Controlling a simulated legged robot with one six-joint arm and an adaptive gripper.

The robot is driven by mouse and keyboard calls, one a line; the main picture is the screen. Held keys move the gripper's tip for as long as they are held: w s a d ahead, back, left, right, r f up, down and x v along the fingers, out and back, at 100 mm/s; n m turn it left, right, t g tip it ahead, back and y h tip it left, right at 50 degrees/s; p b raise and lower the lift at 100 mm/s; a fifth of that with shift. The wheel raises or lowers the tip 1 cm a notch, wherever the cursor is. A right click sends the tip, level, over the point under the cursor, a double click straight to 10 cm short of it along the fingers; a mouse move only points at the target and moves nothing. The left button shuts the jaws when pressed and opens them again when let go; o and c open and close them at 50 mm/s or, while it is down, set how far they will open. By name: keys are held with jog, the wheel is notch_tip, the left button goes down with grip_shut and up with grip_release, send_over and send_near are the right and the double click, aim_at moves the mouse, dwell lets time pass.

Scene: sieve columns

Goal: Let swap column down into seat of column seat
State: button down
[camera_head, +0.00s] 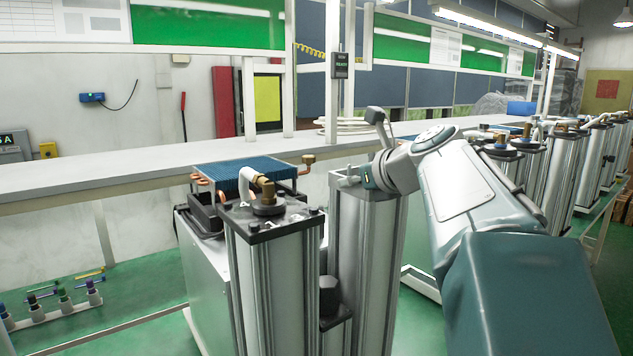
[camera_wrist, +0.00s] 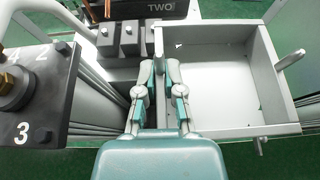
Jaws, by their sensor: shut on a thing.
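A tall silver column (camera_head: 364,265), which I take for the swap column, stands upright in the middle of the head view. In the wrist view its top looks like an open square box (camera_wrist: 228,42) with pale walls and pegs. In the wrist view the fingers of my gripper (camera_wrist: 160,75) are close together, shut at the box's left wall. The exact contact is partly hidden. The column's lower end is out of the picture. I cannot make out the seat of the column seat in either view.
Close on the left stands another silver column (camera_head: 275,285) with a black numbered cap (camera_wrist: 42,92) and brass fitting. A black knob (camera_head: 328,295) sits low between the columns. A blue finned block (camera_head: 225,175) lies behind. More columns (camera_head: 575,165) line the right.

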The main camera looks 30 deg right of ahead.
aim_at(350, 203)
jog(key=shift+f, duration=1.8)
dwell(0.7)
jog(key=c, duration=0.7)
grip_release()
jog(key=shift+f, duration=0.2)
jog(key=v, duration=1.2)
jog(key=shift+a, duration=0.15)
